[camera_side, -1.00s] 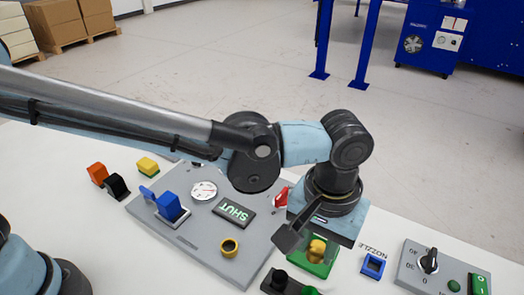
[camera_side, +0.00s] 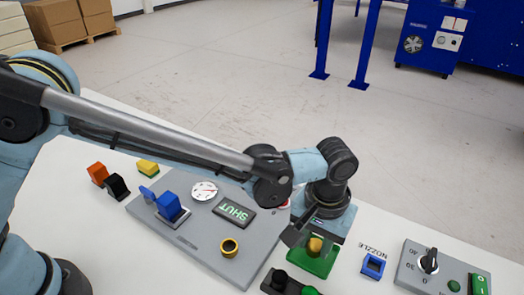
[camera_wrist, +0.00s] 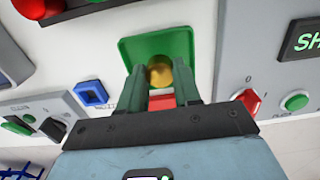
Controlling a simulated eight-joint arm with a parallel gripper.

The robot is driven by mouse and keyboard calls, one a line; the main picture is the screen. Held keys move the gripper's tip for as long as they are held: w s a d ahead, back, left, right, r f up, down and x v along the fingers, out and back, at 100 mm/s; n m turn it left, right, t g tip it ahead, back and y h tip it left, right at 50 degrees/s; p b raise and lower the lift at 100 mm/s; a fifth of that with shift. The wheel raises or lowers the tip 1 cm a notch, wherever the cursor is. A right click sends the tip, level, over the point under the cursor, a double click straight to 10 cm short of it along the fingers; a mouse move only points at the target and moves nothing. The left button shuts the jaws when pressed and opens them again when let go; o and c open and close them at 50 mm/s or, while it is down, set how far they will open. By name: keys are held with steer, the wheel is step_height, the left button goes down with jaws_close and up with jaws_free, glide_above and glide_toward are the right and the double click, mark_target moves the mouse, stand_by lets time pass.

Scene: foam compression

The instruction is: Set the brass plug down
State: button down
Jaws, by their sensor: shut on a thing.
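The brass plug (camera_side: 315,245) is a small rounded gold piece. It shows between my fingers at the green tray, and in the wrist view (camera_wrist: 160,72) it sits between the two fingertips. My gripper (camera_wrist: 162,82) is shut on the plug. The green tray (camera_side: 326,266) is a shallow square dish under and around the plug, and its rim also shows in the wrist view (camera_wrist: 131,47). I cannot tell whether the plug touches the tray floor. A finger hides part of the plug in the side view.
A blue nozzle socket (camera_side: 373,266) and a dial box (camera_side: 445,270) stand to the right. A dark button box (camera_side: 280,283) is in front.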

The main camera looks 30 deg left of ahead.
mark_target(315, 245)
steer(key=shift+f, duration=0.1)
steer(key=c, duration=0.8)
jaws_free()
step_height(315, 245, up, 12)
steer(key=w+a+r+t, duration=0.1)
steer(key=w+a+r, duration=0.15)
steer(key=a, duration=0.55)
steer(key=s+a+t, duration=0.2)
steer(key=s+a, duration=0.1)
steer(key=a, duration=0.5)
steer(key=s+a+f+t, duration=0.1)
steer(key=s+a+t, duration=0.1)
steer(key=a, duration=0.7)
steer(key=s+a+f+t, duration=0.1)
steer(key=s+a, duration=0.3)
steer(key=a, duration=0.4)
steer(key=shift+a+f+t, duration=0.15)
steer(key=shift+a+t, duration=0.1)
steer(key=shift+t, duration=0.35)
